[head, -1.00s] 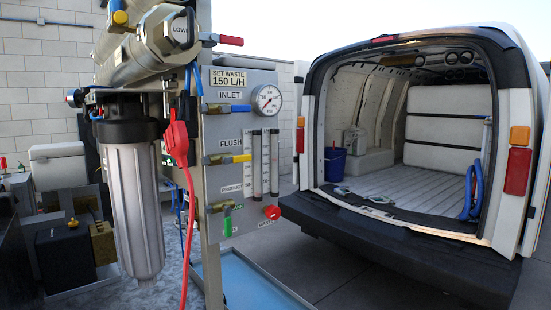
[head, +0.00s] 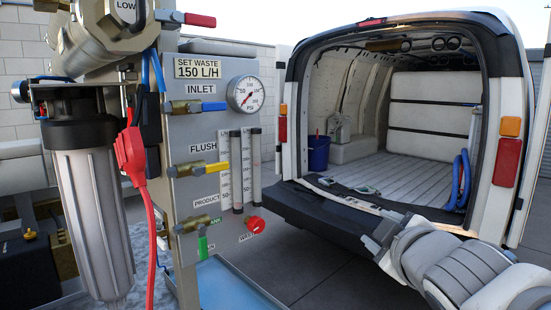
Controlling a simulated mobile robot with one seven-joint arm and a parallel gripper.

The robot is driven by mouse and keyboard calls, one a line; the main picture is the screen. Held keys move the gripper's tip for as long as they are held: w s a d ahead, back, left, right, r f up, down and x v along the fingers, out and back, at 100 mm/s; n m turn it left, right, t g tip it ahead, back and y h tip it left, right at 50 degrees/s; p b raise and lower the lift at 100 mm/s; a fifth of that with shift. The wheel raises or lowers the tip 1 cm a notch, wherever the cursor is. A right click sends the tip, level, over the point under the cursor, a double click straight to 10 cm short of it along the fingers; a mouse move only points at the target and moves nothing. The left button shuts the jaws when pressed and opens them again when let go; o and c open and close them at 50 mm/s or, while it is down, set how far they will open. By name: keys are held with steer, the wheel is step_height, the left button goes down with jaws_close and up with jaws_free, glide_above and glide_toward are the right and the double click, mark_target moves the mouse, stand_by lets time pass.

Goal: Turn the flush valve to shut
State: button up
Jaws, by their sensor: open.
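The flush valve (head: 190,171) is a brass valve with a yellow lever (head: 217,168), under the FLUSH label on the grey panel in the head view. Its lever points right, roughly level. My gripper (head: 374,242) is at the left end of my arm in the lower right, in front of the van's rear. It is small and seen edge-on, open, with nothing seen in it. It is well to the right of the valve and apart from it.
A blue-levered inlet valve (head: 186,107) and gauge (head: 245,93) sit above. A green-levered product valve (head: 197,225), flow tubes (head: 236,165) and red knob (head: 256,224) are close by. A red cable (head: 137,180) hangs left. Open space lies right of the panel.

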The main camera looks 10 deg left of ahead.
steer(key=w+a+r+n+y, duration=0.2)
steer(key=a+r+n+y, duration=0.3)
steer(key=a+n, duration=0.2)
steer(key=n+g+y+p, duration=0.2)
steer(key=n+g+y, duration=0.1)
steer(key=n+y, duration=0.55)
glide_toward(221, 167)
steer(key=shift+n+h, duration=0.45)
steer(key=x, duration=0.7)
steer(key=p+x, duration=0.1)
steer(key=x, duration=0.2)
steer(key=shift+a+r, duration=0.3)
steer(key=shift+a, duration=0.05)
jaws_close()
